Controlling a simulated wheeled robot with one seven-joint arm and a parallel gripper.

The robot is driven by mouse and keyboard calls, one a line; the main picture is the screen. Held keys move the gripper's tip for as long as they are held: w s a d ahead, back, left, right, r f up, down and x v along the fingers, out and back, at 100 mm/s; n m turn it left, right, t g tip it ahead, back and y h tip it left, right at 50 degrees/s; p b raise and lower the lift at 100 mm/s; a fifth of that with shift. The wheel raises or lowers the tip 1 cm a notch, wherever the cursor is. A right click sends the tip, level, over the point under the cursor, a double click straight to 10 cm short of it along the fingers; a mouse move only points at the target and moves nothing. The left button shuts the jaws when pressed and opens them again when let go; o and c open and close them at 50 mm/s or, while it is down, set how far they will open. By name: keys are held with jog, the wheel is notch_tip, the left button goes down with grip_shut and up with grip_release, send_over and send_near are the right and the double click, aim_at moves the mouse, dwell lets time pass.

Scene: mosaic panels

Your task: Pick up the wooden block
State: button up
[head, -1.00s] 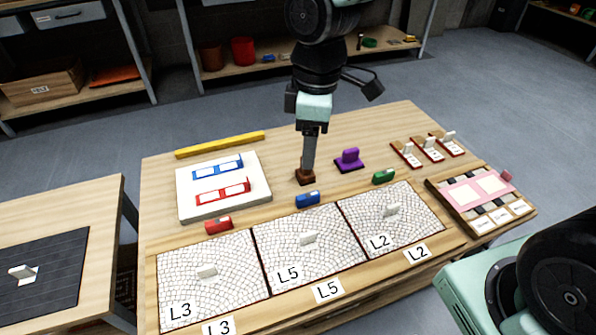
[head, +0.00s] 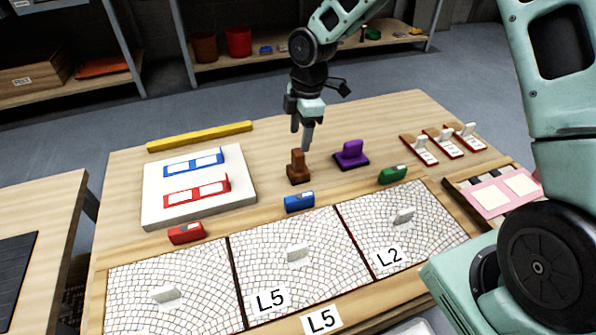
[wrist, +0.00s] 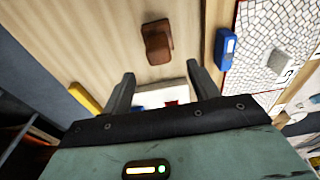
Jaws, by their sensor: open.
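The wooden block (head: 298,168) is a brown piece with an upright grip on a wider base. It stands upright on the table (head: 125,190), left of a purple block (head: 351,154). It also shows in the wrist view (wrist: 157,43), ahead of the fingertips. My gripper (head: 302,140) is open and empty. It hangs just above and behind the block in the head view, apart from it. In the wrist view both fingers (wrist: 160,76) are spread, and the block is not between them.
A white board (head: 155,205) with blue and red frames lies to the left, with a yellow bar (head: 200,136) behind it. Red (head: 186,233), blue (head: 299,202) and green (head: 392,174) pieces stand in front, before mosaic panels (head: 290,285). Small labelled pieces (head: 443,140) stand at right.

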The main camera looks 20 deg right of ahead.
aim_at(297, 160)
jog(key=f+b, duration=0.1)
jog(key=f, duration=0.5)
jog(key=f+b, duration=0.1)
jog(key=f, duration=0.2)
jog(key=shift+a+f+b, duration=0.2)
jog(key=shift+a+b, duration=0.15)
jog(key=shift+a, duration=0.05)
jog(key=c, duration=1.1)
